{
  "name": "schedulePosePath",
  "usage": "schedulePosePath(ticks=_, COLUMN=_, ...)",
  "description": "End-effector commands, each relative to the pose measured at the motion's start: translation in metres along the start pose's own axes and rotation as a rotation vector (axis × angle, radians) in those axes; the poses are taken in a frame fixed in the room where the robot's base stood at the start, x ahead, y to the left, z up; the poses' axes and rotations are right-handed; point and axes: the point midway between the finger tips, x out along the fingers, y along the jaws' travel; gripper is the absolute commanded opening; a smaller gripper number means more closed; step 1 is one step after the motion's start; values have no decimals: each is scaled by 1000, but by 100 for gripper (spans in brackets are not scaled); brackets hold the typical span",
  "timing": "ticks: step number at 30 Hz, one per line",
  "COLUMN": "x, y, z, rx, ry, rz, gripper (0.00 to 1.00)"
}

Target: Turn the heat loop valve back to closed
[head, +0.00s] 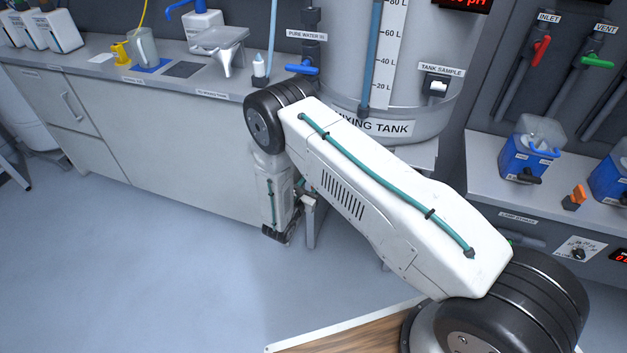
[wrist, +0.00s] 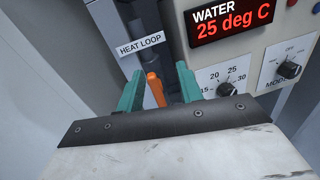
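The heat loop valve shows in the wrist view as an orange handle (wrist: 156,89), below a white "HEAT LOOP" label (wrist: 142,43). The handle points up and slightly left in the picture; its lower part is hidden by my gripper's body. My gripper (wrist: 159,83) has two green fingers, one on each side of the handle. The fingers are apart, with a visible gap between the handle and the right finger. Whether the left finger touches it I cannot tell. In the head view the valve and fingertips are hidden behind my arm.
A control box with a red "WATER 25 deg C" display (wrist: 233,22), a temperature knob (wrist: 226,90) and a mode knob (wrist: 289,70) is close on the right. The mixing tank (head: 425,120) stands behind my arm. The floor (head: 130,260) at left is clear.

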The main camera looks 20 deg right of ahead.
Motion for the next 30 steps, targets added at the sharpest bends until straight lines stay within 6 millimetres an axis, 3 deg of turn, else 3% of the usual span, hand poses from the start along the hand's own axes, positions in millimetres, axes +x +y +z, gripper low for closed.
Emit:
schedulePosePath(ticks=1, x=-7, y=1, z=-19, rx=-22, ry=3, rz=43, gripper=36)
schedulePosePath(ticks=3, x=-13, y=4, z=-35, rx=-39, ry=4, rz=89, gripper=36)
schedulePosePath(ticks=7, x=-17, y=7, z=-50, rx=-55, ry=7, rz=134, gripper=36)
schedulePosePath(ticks=11, x=-6, y=9, z=-53, rx=-56, ry=6, rz=140, gripper=36)
schedulePosePath(ticks=21, x=46, y=16, z=-53, rx=-56, ry=7, rz=137, gripper=36)
schedulePosePath(ticks=30, x=58, y=18, z=-53, rx=-57, ry=7, rz=139, gripper=36)
